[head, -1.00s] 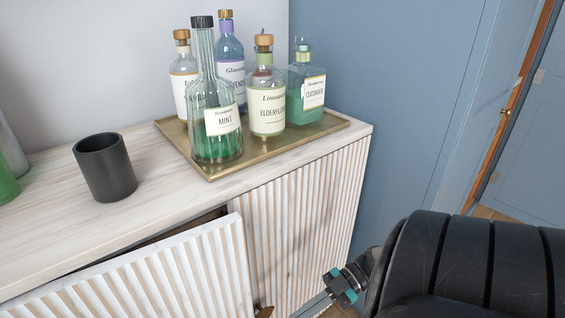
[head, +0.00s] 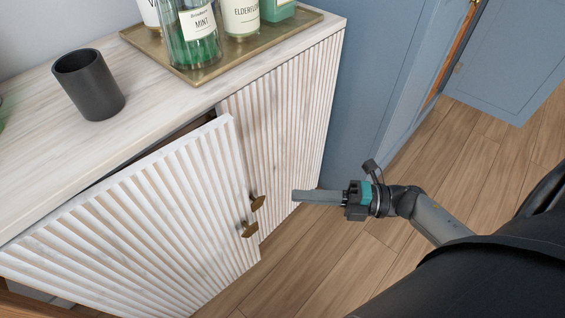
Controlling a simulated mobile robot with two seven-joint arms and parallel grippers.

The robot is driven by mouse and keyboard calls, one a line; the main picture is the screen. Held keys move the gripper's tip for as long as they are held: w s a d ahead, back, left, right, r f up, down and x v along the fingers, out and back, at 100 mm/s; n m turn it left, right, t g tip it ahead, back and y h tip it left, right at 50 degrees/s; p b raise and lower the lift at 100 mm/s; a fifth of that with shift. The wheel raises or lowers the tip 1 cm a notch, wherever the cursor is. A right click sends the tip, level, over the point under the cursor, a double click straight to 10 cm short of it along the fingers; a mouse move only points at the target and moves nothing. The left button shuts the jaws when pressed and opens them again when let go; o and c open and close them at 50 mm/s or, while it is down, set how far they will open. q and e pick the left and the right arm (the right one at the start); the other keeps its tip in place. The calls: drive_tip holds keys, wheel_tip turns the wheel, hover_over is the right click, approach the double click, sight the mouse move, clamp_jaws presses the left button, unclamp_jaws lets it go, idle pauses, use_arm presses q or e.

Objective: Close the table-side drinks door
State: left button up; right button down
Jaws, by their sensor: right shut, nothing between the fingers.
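The drinks cabinet has two fluted whitewashed doors. The left door (head: 150,220) stands ajar, its free edge swung out from the cabinet front, with a dark gap along its top. The right door (head: 290,110) looks shut. A small brass handle (head: 249,229) is on the left door near its free edge, and another brass handle (head: 257,203) is on the right door. My right gripper (head: 296,196) is shut and empty, in front of the right door and to the right of both handles, its fingers pointing left. My left gripper is out of view.
A dark cup (head: 88,84) stands on the cabinet top (head: 35,150). A brass tray (head: 205,72) with several bottles is at the back right of the top. Wooden floor (head: 330,255) is open right of the cabinet, beside a blue wall (head: 365,80).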

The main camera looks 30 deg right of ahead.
use_arm(q)
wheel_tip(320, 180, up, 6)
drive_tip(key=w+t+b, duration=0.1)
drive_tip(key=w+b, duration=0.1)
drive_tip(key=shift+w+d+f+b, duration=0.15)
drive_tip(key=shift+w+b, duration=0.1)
drive_tip(key=shift+b, duration=0.15)
use_arm(e)
drive_tip(key=shift+w+d+x, duration=0.25)
drive_tip(key=shift+w+x, duration=0.15)
drive_tip(key=shift+x, duration=1.65)
drive_tip(key=shift+w+d+x, duration=0.25)
drive_tip(key=shift+w+x, duration=0.1)
drive_tip(key=shift+x, duration=1.7)
drive_tip(key=shift+w+d+x, duration=0.25)
drive_tip(key=shift+w+x, duration=0.15)
drive_tip(key=shift+x, duration=1.7)
